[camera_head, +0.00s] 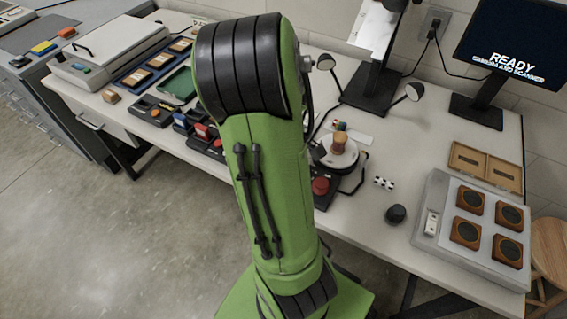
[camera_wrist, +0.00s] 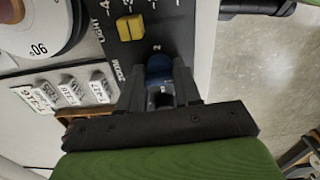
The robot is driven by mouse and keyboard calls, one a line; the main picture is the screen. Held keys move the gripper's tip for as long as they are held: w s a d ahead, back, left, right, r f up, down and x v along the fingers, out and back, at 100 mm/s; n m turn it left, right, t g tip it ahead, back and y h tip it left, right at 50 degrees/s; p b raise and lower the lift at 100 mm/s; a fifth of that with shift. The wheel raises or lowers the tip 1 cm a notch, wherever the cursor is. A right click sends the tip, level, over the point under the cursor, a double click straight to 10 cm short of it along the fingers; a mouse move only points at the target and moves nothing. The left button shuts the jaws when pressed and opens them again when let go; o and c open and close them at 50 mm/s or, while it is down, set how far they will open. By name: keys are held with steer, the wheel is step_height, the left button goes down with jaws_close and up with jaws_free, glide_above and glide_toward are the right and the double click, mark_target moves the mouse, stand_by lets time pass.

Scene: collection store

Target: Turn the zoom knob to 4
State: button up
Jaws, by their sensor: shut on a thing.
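The blue zoom knob (camera_wrist: 159,64) sits on a black control panel (camera_wrist: 165,12) in the wrist view, beside the printed word ZOOM. A "2" is printed just above the knob; its pointer is not clear, so I cannot read its setting. My gripper (camera_wrist: 160,80) is shut on the knob, with one dark finger on each side of it. A yellow knob (camera_wrist: 130,27) marked LIGHT is on the same panel, up and left of the blue one. In the head view my green arm hides the gripper and the zoom knob.
A white turntable (camera_wrist: 32,28) is close left of the panel, near numbered tags (camera_wrist: 70,92). In the head view, a red button (camera_head: 320,186), two lamps (camera_head: 325,62) (camera_head: 414,91), a monitor (camera_head: 510,50) and a grey tray (camera_head: 437,190) stand on the table. Open floor shows at lower left.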

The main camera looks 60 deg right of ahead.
steer(key=m, duration=0.4)
steer(key=shift+m, duration=0.3)
steer(key=m, duration=0.4)
steer(key=shift+m+p, duration=0.3)
steer(key=m, duration=0.4)
steer(key=shift+m, duration=0.3)
steer(key=m, duration=0.4)
steer(key=shift+m+p, duration=0.4)
steer(key=o, duration=1)
steer(key=shift+o, duration=0.2)
